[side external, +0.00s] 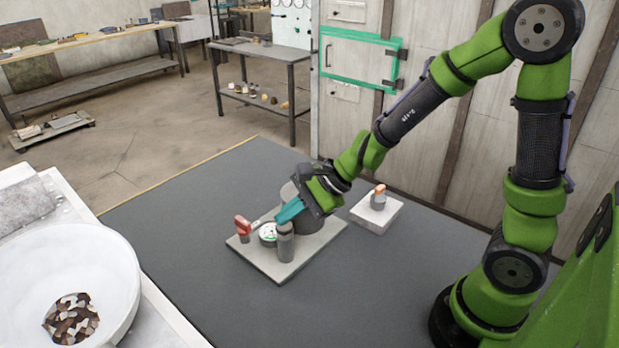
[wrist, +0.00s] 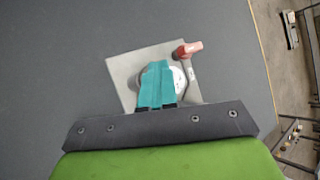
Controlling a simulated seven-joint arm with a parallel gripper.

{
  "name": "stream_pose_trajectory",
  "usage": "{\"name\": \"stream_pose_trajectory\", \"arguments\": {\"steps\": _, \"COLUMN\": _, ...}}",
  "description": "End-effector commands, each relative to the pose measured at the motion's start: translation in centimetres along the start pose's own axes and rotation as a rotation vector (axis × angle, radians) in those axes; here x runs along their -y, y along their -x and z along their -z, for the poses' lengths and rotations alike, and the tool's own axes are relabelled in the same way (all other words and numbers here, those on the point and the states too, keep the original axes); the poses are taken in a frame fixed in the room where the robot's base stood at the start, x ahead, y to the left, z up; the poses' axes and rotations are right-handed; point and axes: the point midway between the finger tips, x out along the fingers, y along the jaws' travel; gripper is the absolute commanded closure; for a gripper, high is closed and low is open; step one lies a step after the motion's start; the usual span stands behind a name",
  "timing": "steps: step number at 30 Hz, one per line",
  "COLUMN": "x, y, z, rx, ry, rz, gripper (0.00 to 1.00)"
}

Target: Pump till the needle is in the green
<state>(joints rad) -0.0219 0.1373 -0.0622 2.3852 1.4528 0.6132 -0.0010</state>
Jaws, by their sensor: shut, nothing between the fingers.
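The pump unit stands on a light grey square plate (side external: 262,258) on the dark table. A grey cylinder (side external: 286,245) stands near the plate's front corner, and a larger grey body is partly hidden behind my gripper. A round white gauge (side external: 268,233) with some green on its face sits beside the cylinder; the needle is too small to read. A red handle (side external: 243,224) is at the plate's left; it also shows in the wrist view (wrist: 187,50). My gripper (side external: 284,214), with teal fingers, is shut and empty above the cylinder. In the wrist view its fingers (wrist: 156,85) cover part of the gauge.
A small white block with an orange-topped grey knob (side external: 378,198) stands right of the plate. A white bowl (side external: 110,270) with brown and white pieces sits on a white surface at the front left. The dark table (side external: 190,215) is clear left of the plate.

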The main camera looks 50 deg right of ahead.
Motion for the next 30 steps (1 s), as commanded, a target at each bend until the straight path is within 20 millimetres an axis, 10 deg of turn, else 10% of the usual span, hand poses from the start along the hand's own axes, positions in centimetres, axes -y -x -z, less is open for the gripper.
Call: {"name": "stream_pose_trajectory", "arguments": {"steps": 30, "x": 1.0, "y": 1.5, "z": -1.1, "rx": 0.0, "ry": 0.002, "rz": -0.002, "gripper": 1.0}}
